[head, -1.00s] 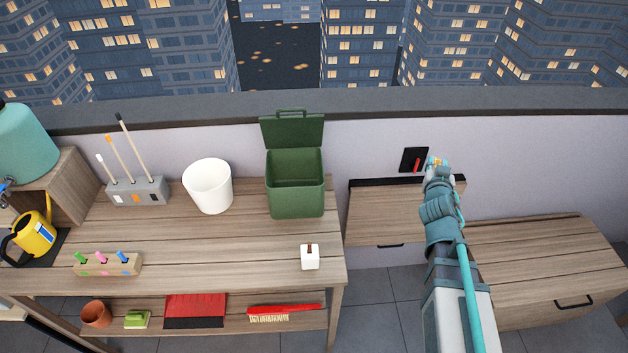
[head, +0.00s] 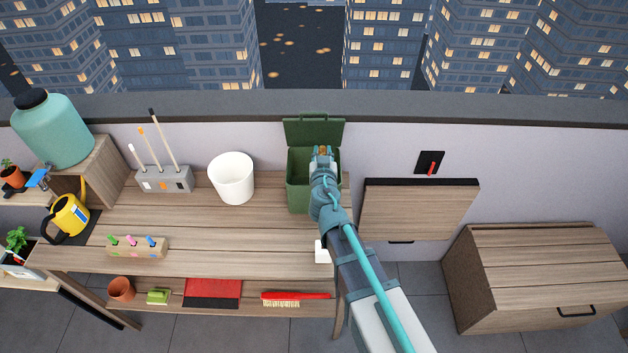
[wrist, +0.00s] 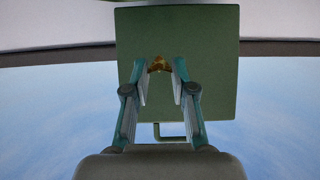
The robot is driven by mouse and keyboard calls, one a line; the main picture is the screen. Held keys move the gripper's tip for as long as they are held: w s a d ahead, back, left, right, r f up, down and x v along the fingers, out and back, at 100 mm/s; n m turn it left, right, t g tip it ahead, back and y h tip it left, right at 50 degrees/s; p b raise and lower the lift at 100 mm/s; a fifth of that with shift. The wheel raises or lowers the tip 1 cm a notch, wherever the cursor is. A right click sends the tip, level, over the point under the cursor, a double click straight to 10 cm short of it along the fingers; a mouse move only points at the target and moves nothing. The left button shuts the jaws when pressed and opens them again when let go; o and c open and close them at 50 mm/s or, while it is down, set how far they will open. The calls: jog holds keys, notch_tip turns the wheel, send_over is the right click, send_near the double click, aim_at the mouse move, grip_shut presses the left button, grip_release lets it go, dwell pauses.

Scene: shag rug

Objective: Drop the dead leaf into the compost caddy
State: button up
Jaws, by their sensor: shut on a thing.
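The green compost caddy (head: 298,180) stands at the right end of the wooden bench with its lid (head: 314,131) raised. My gripper (head: 322,152) is in front of the lid and appears over the caddy's opening. In the wrist view my gripper (wrist: 160,72) is shut on the brown dead leaf (wrist: 159,64), held between the fingertips. The leaf also shows as a small brown spot in the head view (head: 323,150). The caddy's lid (wrist: 205,85) fills the middle of the wrist view. My arm hides part of the caddy's front and right side.
A white bucket (head: 233,180) stands left of the caddy. A small white block (head: 321,252) is partly hidden by my arm. A grey tool holder (head: 164,180) and a yellow watering can (head: 69,215) are further left. A wooden panel (head: 418,213) is at right.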

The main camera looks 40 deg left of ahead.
jog(key=shift+a+f+b, duration=0.25)
jog(key=shift+f+b, duration=0.35)
jog(key=shift+f, duration=0.7)
jog(key=shift+a+f+b, duration=0.2)
jog(key=shift+f+b, duration=0.4)
jog(key=shift+f, duration=0.65)
jog(key=o, duration=0.8)
jog(key=shift+c, duration=0.2)
jog(key=v, duration=1.2)
jog(key=shift+s+a, duration=0.1)
